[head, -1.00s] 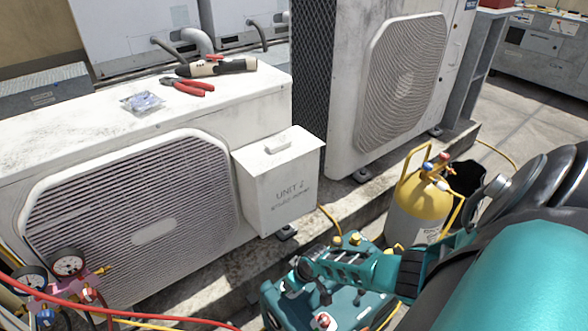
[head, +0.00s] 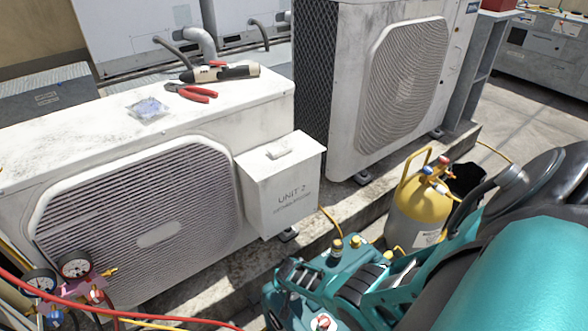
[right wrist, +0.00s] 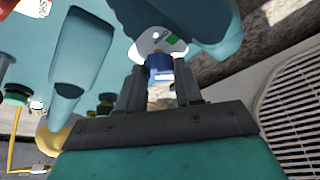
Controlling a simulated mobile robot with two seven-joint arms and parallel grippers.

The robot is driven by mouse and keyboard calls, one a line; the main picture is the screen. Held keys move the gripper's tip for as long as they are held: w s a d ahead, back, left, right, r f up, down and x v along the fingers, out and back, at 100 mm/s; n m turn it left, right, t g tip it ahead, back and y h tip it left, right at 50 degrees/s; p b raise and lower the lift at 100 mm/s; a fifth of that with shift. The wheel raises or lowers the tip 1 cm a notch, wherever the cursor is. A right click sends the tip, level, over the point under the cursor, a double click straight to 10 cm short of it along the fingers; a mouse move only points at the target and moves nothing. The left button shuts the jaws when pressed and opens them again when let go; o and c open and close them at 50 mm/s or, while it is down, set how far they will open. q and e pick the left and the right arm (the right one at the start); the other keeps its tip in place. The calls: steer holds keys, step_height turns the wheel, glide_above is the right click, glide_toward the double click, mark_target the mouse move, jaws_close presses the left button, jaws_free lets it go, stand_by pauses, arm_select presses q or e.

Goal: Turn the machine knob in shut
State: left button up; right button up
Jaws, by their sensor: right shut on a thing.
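The teal machine (head: 338,262) stands low at the bottom middle of the head view, with brass fittings on top and a red-and-white knob (head: 323,321) at its front. My right arm comes in from the right over it and hides part of its top. In the right wrist view my right gripper (right wrist: 159,82) is shut on a blue knob (right wrist: 157,61), with one dark finger on each side. A white, round plate with a green mark lies behind the knob. In the head view the blue knob cannot be made out. My left gripper is not in view.
A white condenser (head: 60,150) with pliers (head: 195,93) on top stands at left, a "UNIT 2" box (head: 280,185) at its right. A gauge manifold (head: 75,285) with hoses is at lower left. A yellow-topped cylinder (head: 420,205) stands right of the machine.

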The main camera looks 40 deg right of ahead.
steer(key=shift+a+f+m+b, duration=0.15)
steer(key=shift+m+b, duration=0.3)
steer(key=shift+m, duration=0.55)
steer(key=shift+w+m+g+h+b, duration=0.1)
steer(key=shift+m+g+h+b, duration=0.35)
steer(key=shift+m, duration=0.35)
steer(key=shift+m+g+b, duration=0.45)
steer(key=shift+m+b, duration=0.15)
steer(key=shift+m, duration=0.4)
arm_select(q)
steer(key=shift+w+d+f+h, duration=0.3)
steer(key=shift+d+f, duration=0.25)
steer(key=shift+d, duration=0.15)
arm_select(e)
steer(key=shift+w+m, duration=0.1)
steer(key=shift+m, duration=0.4)
arm_select(q)
steer(key=shift+b, duration=0.3)
arm_select(e)
steer(key=shift+h, duration=0.25)
steer(key=o, duration=1)
steer(key=shift+o, duration=0.2)
steer(key=shift+g, duration=0.3)
